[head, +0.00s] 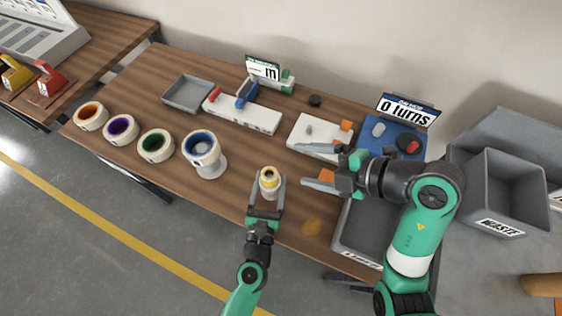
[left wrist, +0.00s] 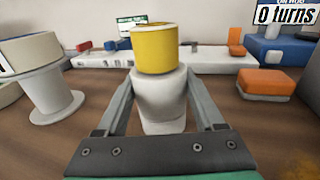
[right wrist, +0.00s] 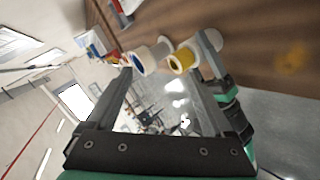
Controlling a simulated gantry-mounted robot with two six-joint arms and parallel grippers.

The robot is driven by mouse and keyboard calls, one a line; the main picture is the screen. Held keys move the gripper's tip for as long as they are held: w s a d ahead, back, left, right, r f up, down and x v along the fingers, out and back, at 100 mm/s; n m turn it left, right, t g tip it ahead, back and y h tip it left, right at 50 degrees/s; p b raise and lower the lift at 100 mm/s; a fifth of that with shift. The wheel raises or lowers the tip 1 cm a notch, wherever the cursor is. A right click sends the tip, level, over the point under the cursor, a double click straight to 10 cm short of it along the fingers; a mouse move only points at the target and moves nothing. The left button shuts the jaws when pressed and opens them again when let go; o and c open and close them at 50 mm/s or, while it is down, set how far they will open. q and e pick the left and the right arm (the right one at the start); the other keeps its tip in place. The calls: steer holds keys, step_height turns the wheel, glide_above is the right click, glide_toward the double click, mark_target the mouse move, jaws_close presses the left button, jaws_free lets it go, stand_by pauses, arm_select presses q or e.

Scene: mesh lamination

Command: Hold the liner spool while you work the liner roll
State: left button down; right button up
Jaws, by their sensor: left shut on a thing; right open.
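A small white spool (left wrist: 158,100) carries a yellow roll (left wrist: 160,48) on its top and stands upright near the table's front edge. The yellow roll also shows in the head view (head: 268,177) and the right wrist view (right wrist: 181,61). My left gripper (head: 267,191) is shut on the white spool, one finger on each side, below the roll. My right gripper (head: 303,164) is open and empty, to the right of the spool in the head view, with its fingers pointing left. A sign (head: 407,109) at the back right reads "0 turns".
A blue roll on a white stand (head: 205,160) is left of the spool, with green (head: 157,146), purple (head: 121,130) and orange (head: 90,116) rolls beyond. A white block (head: 320,150) lies behind my right gripper. A grey bin (head: 349,243) and waste bin (head: 515,195) are right.

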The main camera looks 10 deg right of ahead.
mark_target(266, 172)
steer(key=a+r+n+t, duration=0.1)
steer(key=a+n+t, duration=0.15)
steer(key=n, duration=0.85)
steer(key=a+r+n+t, duration=0.1)
steer(key=a+n, duration=0.2)
steer(key=n, duration=0.8)
steer(key=shift+m+g+y, duration=0.3)
steer(key=shift+g, duration=0.05)
step_height(266, 172, down, 8)
steer(key=shift+s+a+r, duration=0.1)
steer(key=x, duration=0.7)
steer(key=shift+w+a+f, duration=0.2)
steer(key=shift+w+f, duration=0.05)
steer(key=shift+f, duration=0.05)
